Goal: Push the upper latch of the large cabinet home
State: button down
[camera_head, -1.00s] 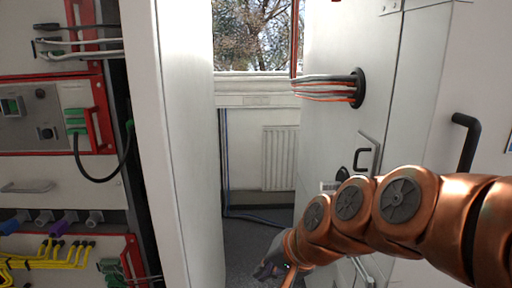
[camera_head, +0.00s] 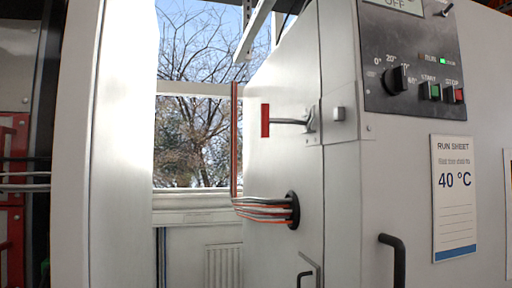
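The large cabinet (camera_head: 345,200) is pale grey-white and fills the right half of the head view. Its upper latch has a red grip (camera_head: 265,120) on a dark rod, which runs right to a metal bracket (camera_head: 311,119) near the cabinet's edge. The rod lies about level and the grip points left, away from the bracket. A small square metal block (camera_head: 338,114) sits just right of the bracket, across a vertical seam. My gripper is out of view, so its state is hidden.
A control panel (camera_head: 415,60) with a dial and buttons is at upper right, above a 40 °C run sheet (camera_head: 454,195). A black handle (camera_head: 393,258) sticks out below. Cables (camera_head: 262,208) enter a round port. A white panel (camera_head: 105,150) stands at left.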

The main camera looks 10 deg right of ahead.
aim_at(265, 120)
jog(key=u, duration=0.55)
jog(key=k, duration=0.65)
jog(key=u, duration=0.9)
jog(key=i, duration=1.05)
jog(key=z, duration=0.7)
